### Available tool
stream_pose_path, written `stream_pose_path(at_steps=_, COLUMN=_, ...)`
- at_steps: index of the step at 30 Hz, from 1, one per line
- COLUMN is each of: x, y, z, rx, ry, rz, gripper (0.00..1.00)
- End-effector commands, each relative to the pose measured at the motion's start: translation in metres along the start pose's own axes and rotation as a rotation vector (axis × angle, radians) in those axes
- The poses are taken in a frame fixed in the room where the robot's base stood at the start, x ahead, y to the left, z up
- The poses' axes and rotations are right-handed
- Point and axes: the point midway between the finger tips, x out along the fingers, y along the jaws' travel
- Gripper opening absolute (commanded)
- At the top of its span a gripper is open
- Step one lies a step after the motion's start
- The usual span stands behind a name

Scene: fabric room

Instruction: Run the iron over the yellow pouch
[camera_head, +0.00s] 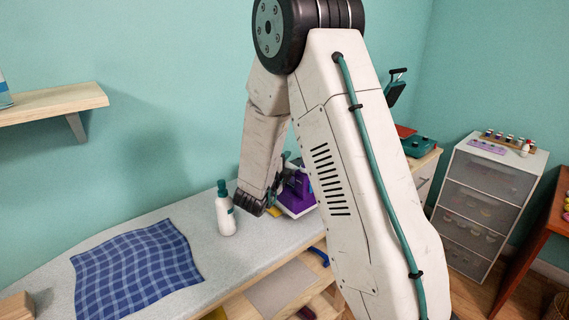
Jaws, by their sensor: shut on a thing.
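My gripper (284,180) is mostly hidden by my arm and is shut on the iron. A small patch of the yellow pouch (274,211) shows just left of the iron, low on the surface. The rest of the pouch is hidden by the iron and my wrist. I cannot tell whether the iron touches the pouch.
A white bottle with a dark green cap (225,209) stands close left of my wrist. A blue checked cloth (138,268) lies on the pale ironing surface (255,250). A wooden shelf (50,104) is on the left wall; a drawer cart (487,200) stands right.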

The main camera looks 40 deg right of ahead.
Motion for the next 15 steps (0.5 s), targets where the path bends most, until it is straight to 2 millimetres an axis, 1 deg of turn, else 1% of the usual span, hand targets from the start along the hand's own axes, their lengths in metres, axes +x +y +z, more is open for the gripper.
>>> stream_pose_path(at_steps=13, x=0.0095, y=-0.0002, z=0.0001, rx=0.000, ry=-0.018, rz=-0.001, gripper=0.00)
stream_pose_path(at_steps=15, x=0.0065, y=-0.0008, z=0.0014, rx=0.000, ry=-0.017, rz=-0.001, gripper=0.00)
